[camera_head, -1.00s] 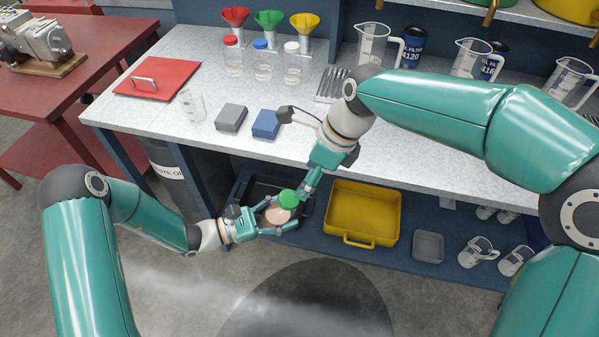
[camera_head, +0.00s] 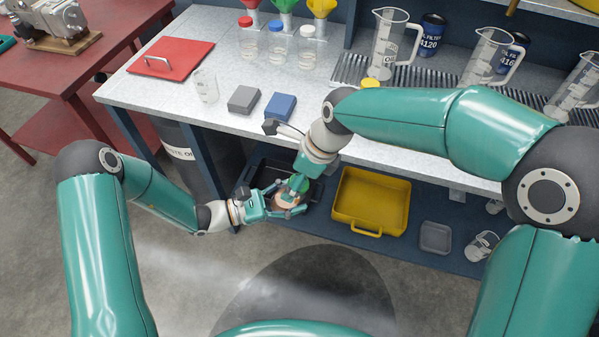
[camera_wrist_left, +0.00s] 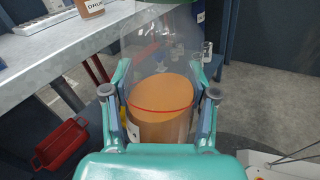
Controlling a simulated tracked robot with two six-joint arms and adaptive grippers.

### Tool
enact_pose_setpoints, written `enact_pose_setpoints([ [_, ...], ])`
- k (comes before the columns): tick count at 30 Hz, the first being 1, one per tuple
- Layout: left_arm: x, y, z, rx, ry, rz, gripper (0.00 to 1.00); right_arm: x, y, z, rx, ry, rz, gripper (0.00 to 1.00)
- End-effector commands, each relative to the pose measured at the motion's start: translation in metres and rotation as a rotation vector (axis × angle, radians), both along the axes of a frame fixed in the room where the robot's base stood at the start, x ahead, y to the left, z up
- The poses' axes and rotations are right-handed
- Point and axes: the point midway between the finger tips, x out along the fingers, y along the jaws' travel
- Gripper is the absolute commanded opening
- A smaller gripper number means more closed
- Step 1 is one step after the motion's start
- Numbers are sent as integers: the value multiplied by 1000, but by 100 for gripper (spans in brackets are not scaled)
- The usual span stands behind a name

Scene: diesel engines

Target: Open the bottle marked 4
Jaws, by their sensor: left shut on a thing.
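A clear bottle (camera_head: 285,199) with amber-orange contents is held by my left gripper (camera_head: 288,206) in front of the workbench, above the lower shelf. In the left wrist view the bottle (camera_wrist_left: 160,102) stands between the two fingers, which are shut on its sides. A red line rings it near the top of the contents. A green cap (camera_head: 304,184) shows at the bottle's top, partly covered by my right gripper (camera_head: 297,184). The right fingers are at the cap, but whether they grip it is too small to tell. No number on the bottle is readable.
The bench top (camera_head: 225,85) holds a red lid (camera_head: 170,58), a small beaker (camera_head: 205,87), a grey block (camera_head: 243,99), a blue block (camera_head: 280,106) and several capped bottles and jugs. Below are a yellow tray (camera_head: 357,226), a grey tray (camera_head: 435,237) and a black tray (camera_head: 257,178).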

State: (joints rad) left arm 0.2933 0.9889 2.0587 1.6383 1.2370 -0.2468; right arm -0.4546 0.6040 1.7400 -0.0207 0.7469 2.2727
Motion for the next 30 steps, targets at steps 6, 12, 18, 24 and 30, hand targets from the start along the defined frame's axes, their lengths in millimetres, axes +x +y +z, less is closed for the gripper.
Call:
enact_pose_setpoints([
  [6,0,0,0,-1,0,0,0,0,0,0,0,0,0,69],
  [12,0,0,0,-1,0,1,0,0,0,0,-1,1,0,35],
  [18,1,0,0,0,0,2,0,-1,0,0,0,4,1,9],
  [24,1,0,0,-1,0,3,0,-2,1,-1,-1,7,3,6],
  [30,2,1,1,0,1,5,0,-6,1,-1,-13,-38,135,6],
])
